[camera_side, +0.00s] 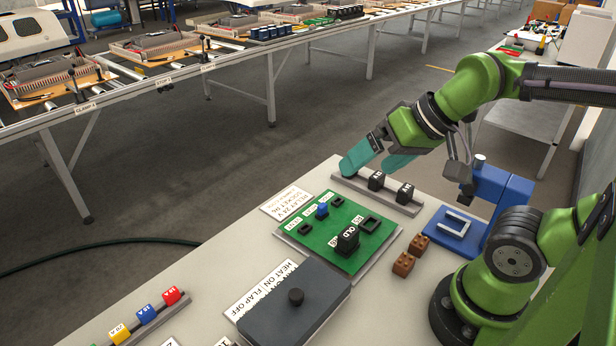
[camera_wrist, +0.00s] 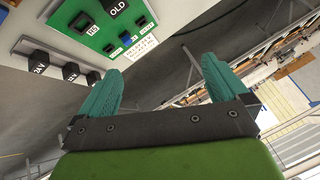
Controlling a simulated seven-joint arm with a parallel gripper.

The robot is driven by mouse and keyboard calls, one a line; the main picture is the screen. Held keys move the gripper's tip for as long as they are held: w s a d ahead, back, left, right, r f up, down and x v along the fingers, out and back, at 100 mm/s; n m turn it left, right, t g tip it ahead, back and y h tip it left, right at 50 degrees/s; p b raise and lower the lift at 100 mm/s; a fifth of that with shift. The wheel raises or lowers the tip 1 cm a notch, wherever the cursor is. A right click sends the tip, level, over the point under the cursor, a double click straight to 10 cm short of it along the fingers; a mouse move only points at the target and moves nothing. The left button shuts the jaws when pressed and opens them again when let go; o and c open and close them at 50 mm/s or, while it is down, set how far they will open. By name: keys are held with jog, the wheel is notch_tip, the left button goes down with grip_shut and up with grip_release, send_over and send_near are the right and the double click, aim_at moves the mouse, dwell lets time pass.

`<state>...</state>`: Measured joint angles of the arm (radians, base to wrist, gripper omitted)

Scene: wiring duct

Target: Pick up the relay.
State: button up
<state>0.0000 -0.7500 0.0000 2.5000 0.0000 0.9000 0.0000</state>
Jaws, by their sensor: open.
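My gripper (camera_side: 378,162) is open and empty, its two teal fingers spread above the far end of a grey rail (camera_side: 392,199). Black relay blocks with white labels stand on this rail: one (camera_side: 376,180) near my fingers, one (camera_side: 405,192) nearer the blue fixture. In the wrist view, the rail carries blocks at the left (camera_wrist: 39,61) and middle (camera_wrist: 70,71), and another (camera_wrist: 108,77) partly hidden beside my left finger. The fingers (camera_wrist: 162,85) touch no block that I can see. A black block marked OLD (camera_side: 347,238) stands on the green board (camera_side: 318,240).
The green board also holds a blue part (camera_side: 322,210) and empty black sockets. A dark cover with a knob (camera_side: 296,297) lies in front. Brown blocks (camera_side: 404,264) and a blue fixture (camera_side: 497,203) stand at the right. Coloured fuses (camera_side: 146,314) sit front left.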

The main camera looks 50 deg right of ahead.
jog(key=c, duration=0.4)
jog(key=shift+c, duration=0.2)
jog(key=n+g+h, duration=0.2)
jog(key=n+g, duration=0.2)
jog(key=g, duration=0.3)
send_over(349, 232)
notch_tip(349, 232, down, 4)
notch_tip(349, 232, down, 17)
jog(key=shift+r, duration=0.15)
